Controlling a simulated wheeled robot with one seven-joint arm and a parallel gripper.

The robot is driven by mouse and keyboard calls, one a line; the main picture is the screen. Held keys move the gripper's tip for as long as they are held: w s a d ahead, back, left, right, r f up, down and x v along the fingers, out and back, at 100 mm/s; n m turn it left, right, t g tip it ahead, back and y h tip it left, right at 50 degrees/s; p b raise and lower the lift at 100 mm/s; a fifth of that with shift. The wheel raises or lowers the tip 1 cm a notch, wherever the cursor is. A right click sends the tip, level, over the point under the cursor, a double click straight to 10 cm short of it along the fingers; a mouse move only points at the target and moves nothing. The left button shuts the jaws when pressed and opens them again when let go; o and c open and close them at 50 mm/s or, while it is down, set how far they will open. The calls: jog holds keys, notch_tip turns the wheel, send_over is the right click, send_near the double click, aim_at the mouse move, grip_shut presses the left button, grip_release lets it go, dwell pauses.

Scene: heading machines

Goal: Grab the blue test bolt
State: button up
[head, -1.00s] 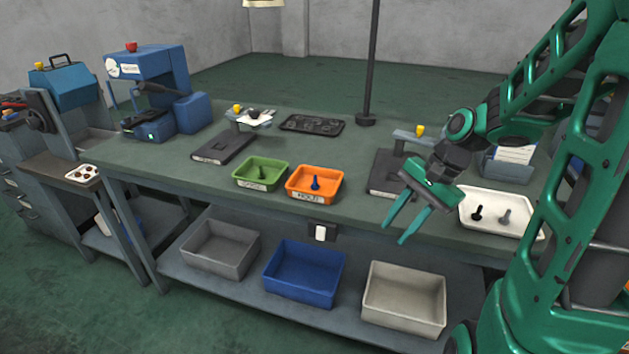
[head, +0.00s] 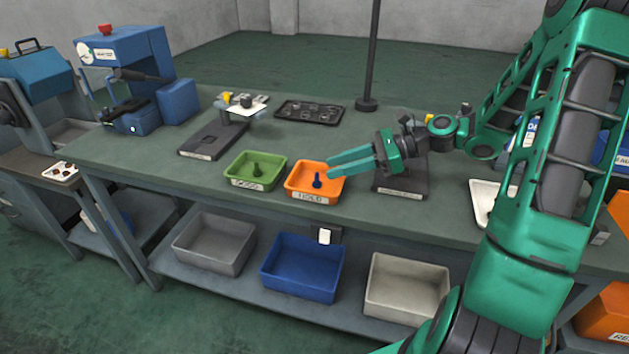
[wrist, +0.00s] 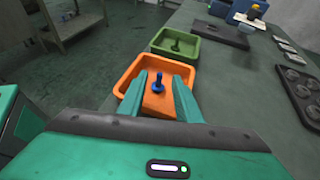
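The blue test bolt (head: 317,180) stands upright, head down or up I cannot tell, in the orange HOLD tray (head: 296,190) on the bench. It also shows in the wrist view (wrist: 158,82), lying between the two fingers in the picture. My gripper (head: 329,168) is open, with its green fingers reaching left over the right rim of the orange tray. In the wrist view the open fingers (wrist: 159,80) are on either side of the bolt. Whether they touch it cannot be told; the gap between them looks wide.
A green tray (head: 238,171) with a dark bolt (head: 256,170) stands just left of the orange tray. A dark fixture (head: 400,188) is under my gripper's wrist. A white tray (head: 482,200) is at right, partly hidden by my arm. A black tray (head: 309,111) lies behind.

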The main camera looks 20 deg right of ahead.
aim_at(317, 183)
jog(key=shift+d+f+x, duration=0.1)
jog(key=shift+f+x, duration=0.1)
jog(key=shift+x, duration=0.9)
jog(key=shift+d+f+x, duration=0.1)
jog(key=shift+f+x, duration=0.05)
jog(key=shift+x, duration=0.9)
jog(key=shift+d+f+x, duration=0.1)
jog(key=shift+f+x, duration=0.1)
jog(key=shift+x, duration=0.9)
grip_shut()
